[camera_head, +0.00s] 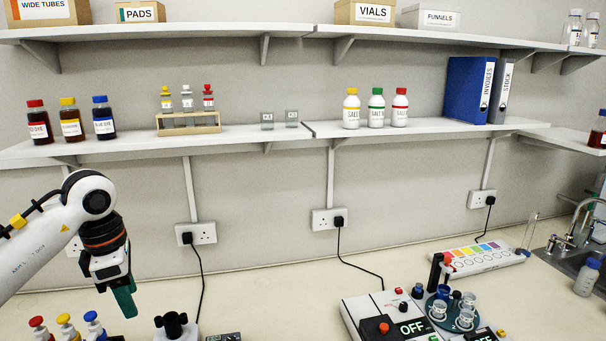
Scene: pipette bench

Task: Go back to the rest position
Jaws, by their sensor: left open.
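My left gripper (124,302) hangs at the end of my white arm, which comes in from the left. It points down with teal fingers, open, and I see nothing between them. It is above the bench (270,300), close to the red, yellow and blue capped items (64,319) at the lower left edge, and appears apart from them. My right gripper is not in view.
A white device (176,328) with a black knob stands right of the gripper. A device with an OFF display (412,327) and a round holder with cups (466,319) stand at the lower right. The lower shelf (250,135) holds bottles and binders.

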